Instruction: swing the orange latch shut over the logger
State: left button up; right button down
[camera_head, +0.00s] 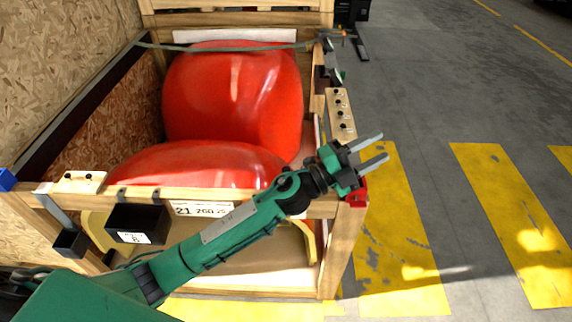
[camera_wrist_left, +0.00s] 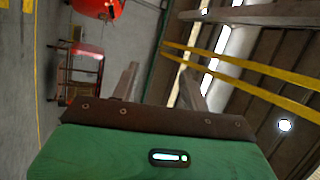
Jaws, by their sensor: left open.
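My left gripper (camera_head: 384,148) reaches past the crate's front right corner, its two fingers apart with nothing between them. The fingers also show, spread and empty, in the left wrist view (camera_wrist_left: 160,82). A small orange piece (camera_head: 340,34) shows at the crate's back right corner, beside the end of a strap; it is too small to tell whether it is the latch. I cannot clearly make out the logger. A black box (camera_head: 137,222) with a white label hangs on the front rail, left of my forearm. My right gripper is not in view.
The wooden crate (camera_head: 342,245) holds two glossy red nosecones (camera_head: 232,95). A grey strap (camera_head: 240,47) crosses the back one. A red corner piece (camera_head: 358,191) sits just below my left gripper. A knobbed wooden block (camera_head: 340,113) is on the right side. Open floor lies right.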

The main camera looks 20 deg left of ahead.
pick_arm(q)
jog(key=s+d+m+g+h, duration=0.2)
jog(key=d+m+g, duration=0.2)
jog(key=m+g, duration=0.45)
jog(key=m+g+y, duration=0.5)
jog(key=m+y, duration=0.2)
jog(key=y, duration=1.3)
send_over(286, 169)
notch_tip(286, 169, down, 6)
jog(key=f, duration=0.1)
notch_tip(286, 169, down, 11)
jog(key=p, duration=0.5)
jog(key=shift+f, duration=0.15)
jog(key=shift+f+m, duration=0.25)
jog(key=shift+f, duration=0.6)
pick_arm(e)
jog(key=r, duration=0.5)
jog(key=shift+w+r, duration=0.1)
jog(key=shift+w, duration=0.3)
pick_arm(q)
jog(key=shift+c, duration=0.5)
